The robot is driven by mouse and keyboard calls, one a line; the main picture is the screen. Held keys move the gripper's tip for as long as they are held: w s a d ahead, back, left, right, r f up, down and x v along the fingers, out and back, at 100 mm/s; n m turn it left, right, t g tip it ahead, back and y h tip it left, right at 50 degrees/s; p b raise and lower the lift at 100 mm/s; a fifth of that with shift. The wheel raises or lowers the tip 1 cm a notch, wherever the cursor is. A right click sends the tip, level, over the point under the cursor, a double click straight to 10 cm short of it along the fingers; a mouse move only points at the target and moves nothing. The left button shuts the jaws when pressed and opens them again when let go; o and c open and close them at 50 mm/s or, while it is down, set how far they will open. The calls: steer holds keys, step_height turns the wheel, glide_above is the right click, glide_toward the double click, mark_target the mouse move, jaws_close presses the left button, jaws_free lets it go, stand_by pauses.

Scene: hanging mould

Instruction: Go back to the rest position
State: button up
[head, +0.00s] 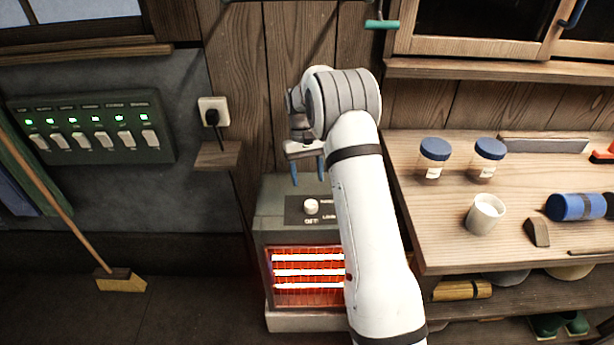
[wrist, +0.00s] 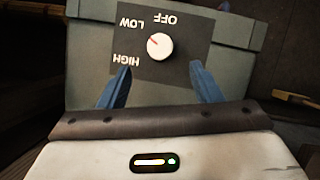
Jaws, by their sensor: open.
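My gripper (head: 308,172) is open and empty, with its blue fingers pointing down above the top of a grey-green heater (head: 272,226). In the wrist view my gripper (wrist: 162,85) has its two blue fingers apart, on either side of a white dial (wrist: 160,46) on a dark panel marked OFF, LOW and HIGH. The dial also shows in the head view (head: 311,206), just below the fingers and apart from them. Its red mark points to the upper left in the wrist view, towards LOW. The heater's bars glow orange-red. My arm hides the heater's right side.
A wooden workbench (head: 440,225) at right holds two blue-lidded jars, a white cup (head: 485,213) and a blue cylinder (head: 575,207). A socket with a black plug (head: 213,115) and a switch panel (head: 95,128) are on the left wall. A broom (head: 118,281) leans at left. The floor between broom and heater is clear.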

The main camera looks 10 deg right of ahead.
steer(key=s+r+t, duration=0.3)
steer(key=s+r, duration=1)
steer(key=r, duration=0.1)
steer(key=s+r+t, duration=0.1)
steer(key=s+t, duration=0.3)
steer(key=s, duration=1.5)
steer(key=shift+s+a+r+m, duration=0.2)
steer(key=shift+s+r+m, duration=0.05)
steer(key=shift+r+m, duration=0.15)
